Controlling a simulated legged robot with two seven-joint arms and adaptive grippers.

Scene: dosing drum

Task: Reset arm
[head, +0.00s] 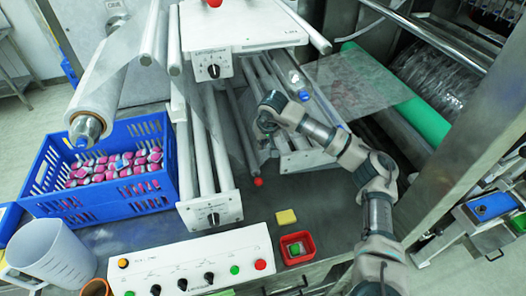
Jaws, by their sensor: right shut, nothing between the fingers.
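My right arm comes in from the lower right and bends left over the machine's rollers. My right gripper (266,128) is at its end, small and dark, above the metal rollers in the middle of the head view. It is shut and holds nothing. Its fingers are partly hidden by the wrist and hard to make out. It is apart from the items on the front table. My left gripper is not in view.
A blue crate (110,203) of pink and white packs stands left. A white control panel (190,264), yellow block (286,217), red tray (285,250) and clear jug (50,252) are in front. Machine frames and a green roller (405,108) flank my right arm.

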